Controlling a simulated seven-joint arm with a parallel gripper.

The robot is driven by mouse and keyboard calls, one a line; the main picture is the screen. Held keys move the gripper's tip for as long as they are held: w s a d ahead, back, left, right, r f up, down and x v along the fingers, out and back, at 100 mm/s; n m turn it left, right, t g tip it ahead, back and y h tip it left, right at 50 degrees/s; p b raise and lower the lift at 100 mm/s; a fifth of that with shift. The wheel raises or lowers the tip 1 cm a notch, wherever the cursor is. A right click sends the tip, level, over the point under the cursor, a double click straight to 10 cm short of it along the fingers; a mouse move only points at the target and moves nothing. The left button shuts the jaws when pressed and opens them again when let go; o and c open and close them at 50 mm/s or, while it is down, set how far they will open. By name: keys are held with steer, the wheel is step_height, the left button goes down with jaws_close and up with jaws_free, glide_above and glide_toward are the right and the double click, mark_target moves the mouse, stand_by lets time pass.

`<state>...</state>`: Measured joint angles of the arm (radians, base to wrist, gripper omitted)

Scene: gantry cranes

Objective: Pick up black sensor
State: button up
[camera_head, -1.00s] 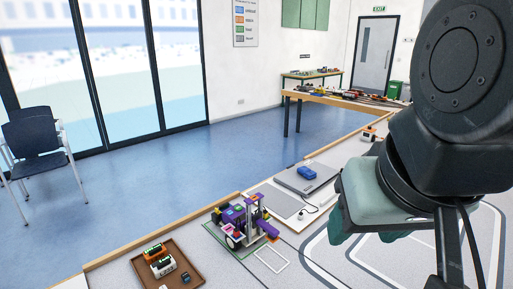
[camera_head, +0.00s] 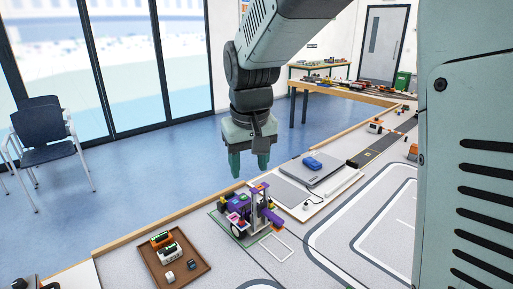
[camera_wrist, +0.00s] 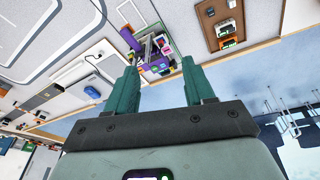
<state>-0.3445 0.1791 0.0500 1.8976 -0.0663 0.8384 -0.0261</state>
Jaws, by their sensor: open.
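My gripper (camera_head: 249,165) points down, open and empty, high above the table near the purple vehicle, to the right of and above the tray. In the wrist view the gripper's fingers (camera_wrist: 160,68) are apart, and the tray (camera_wrist: 211,38) shows at the upper right.
An orange-and-green block (camera_head: 160,239) and a white block (camera_head: 168,252) share the tray. A purple wheeled vehicle (camera_head: 243,215) stands right of it. A blue object (camera_head: 313,163) lies on a grey laptop-like slab (camera_head: 304,175). A wooden rail edges the table's far side.

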steer(key=w+a+f+n+g, duration=0.15)
steer(key=w+a+f, duration=0.25)
steer(key=a+f, duration=0.4)
steer(key=n+g, duration=0.1)
steer(key=n, duration=0.1)
glide_above(190, 260)
step_height(190, 260, down, 18)
steer(key=shift+h, duration=0.3)
step_height(190, 260, down, 5)
steer(key=shift+s+r, duration=0.1)
steer(key=shift+s, duration=0.05)
steer(key=shift+w+f, duration=0.15)
steer(key=shift+f, duration=1.35)
steer(key=shift+w+f, duration=0.1)
steer(key=shift+f, duration=1.4)
steer(key=shift+c, duration=0.4)
jaws_close()
